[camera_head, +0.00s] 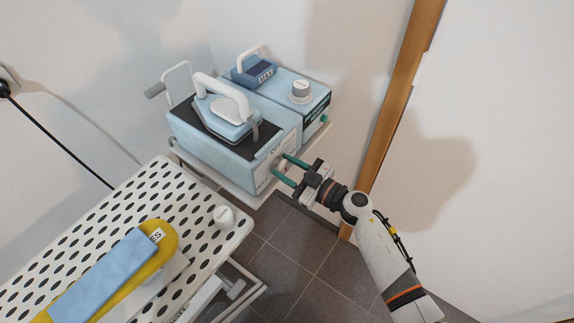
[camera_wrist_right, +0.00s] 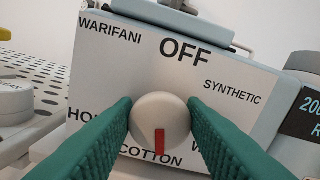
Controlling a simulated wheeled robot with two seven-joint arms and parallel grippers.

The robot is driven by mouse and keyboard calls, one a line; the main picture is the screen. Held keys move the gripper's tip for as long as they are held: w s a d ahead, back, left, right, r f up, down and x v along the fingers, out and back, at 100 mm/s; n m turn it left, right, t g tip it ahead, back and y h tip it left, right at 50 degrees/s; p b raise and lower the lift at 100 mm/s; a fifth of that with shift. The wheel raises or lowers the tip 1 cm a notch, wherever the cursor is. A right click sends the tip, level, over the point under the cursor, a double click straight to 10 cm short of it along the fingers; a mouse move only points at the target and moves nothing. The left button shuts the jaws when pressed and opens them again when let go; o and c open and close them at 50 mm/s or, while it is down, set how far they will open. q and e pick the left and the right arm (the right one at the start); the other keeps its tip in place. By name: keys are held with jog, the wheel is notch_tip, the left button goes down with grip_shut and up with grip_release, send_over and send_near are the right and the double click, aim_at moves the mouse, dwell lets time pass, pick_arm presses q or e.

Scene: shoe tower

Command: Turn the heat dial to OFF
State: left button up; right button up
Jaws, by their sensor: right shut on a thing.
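The heat dial (camera_wrist_right: 159,112) is a round, pale knob with a red mark at its lower edge. The mark points down, by the right end of the word COTTON (camera_wrist_right: 150,158). The word OFF (camera_wrist_right: 186,52) is printed above the dial on the white front panel. My right gripper (camera_head: 281,168) reaches the front of the light blue box (camera_head: 215,150). Its green fingers are shut on the dial, one on each side, as the right wrist view shows. In the head view the fingers partly cover the dial. My left gripper is not in view.
A light blue iron (camera_head: 226,118) with a white handle stands on the box. A second blue unit (camera_head: 318,92) with a grey knob (camera_head: 301,90) is behind. A perforated board (camera_head: 190,200) with a yellow-and-blue item (camera_head: 110,275) and a white knob (camera_head: 223,215) is at left.

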jog(key=n, duration=0.3)
jog(key=shift+s+f+n, duration=0.1)
jog(key=shift+n, duration=0.3)
jog(key=n, duration=0.3)
jog(key=shift+f+n+b, duration=0.1)
jog(key=shift+n+b, duration=0.2)
jog(key=n+b, duration=0.1)
jog(key=n, duration=0.3)
jog(key=shift+f+n, duration=0.1)
jog(key=shift+n, duration=0.2)
jog(key=n+b, duration=0.2)
jog(key=n, duration=0.2)
jog(key=shift+f, duration=0.15)
jog(key=n+b, duration=0.2)
jog(key=n, duration=0.3)
jog(key=n+b, duration=0.2)
jog(key=n, duration=0.1)
jog(key=shift+f+n, duration=0.1)
jog(key=shift+n, duration=0.2)
jog(key=n+b, duration=0.1)
jog(key=n, duration=0.3)
jog(key=shift+b, duration=0.35)
jog(key=shift+n+b, duration=0.55)
jog(key=shift+n, duration=1.35)
